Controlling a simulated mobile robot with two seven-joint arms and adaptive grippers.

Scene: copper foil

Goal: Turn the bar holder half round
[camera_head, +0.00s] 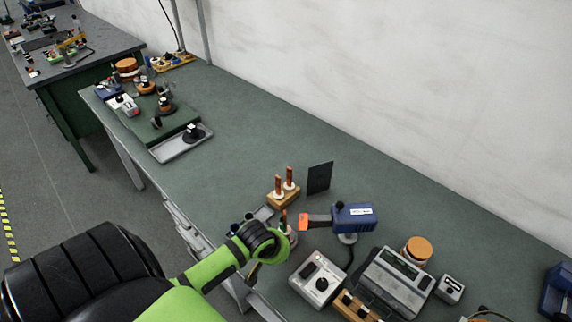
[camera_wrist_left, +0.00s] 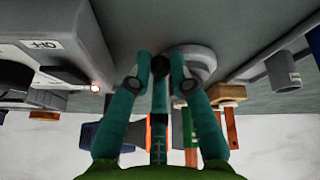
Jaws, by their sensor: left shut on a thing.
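My left gripper (camera_head: 280,240) is low over the bench, in front of the wooden block. In the left wrist view its two teal fingers (camera_wrist_left: 160,80) are shut on a slim dark post (camera_wrist_left: 158,115) between them. I cannot tell whether the post and base are one piece. A wooden block (camera_head: 277,203) with two upright copper bars (camera_head: 289,178) stands just behind, apart from my gripper. My right gripper is not in view.
A dark upright panel (camera_head: 320,178) stands right of the block. A blue tool with an orange end (camera_head: 354,217), a white box with a knob (camera_head: 318,279) and a grey instrument (camera_head: 395,282) crowd the right. The bench's middle is clear up to a grey tray (camera_head: 178,148).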

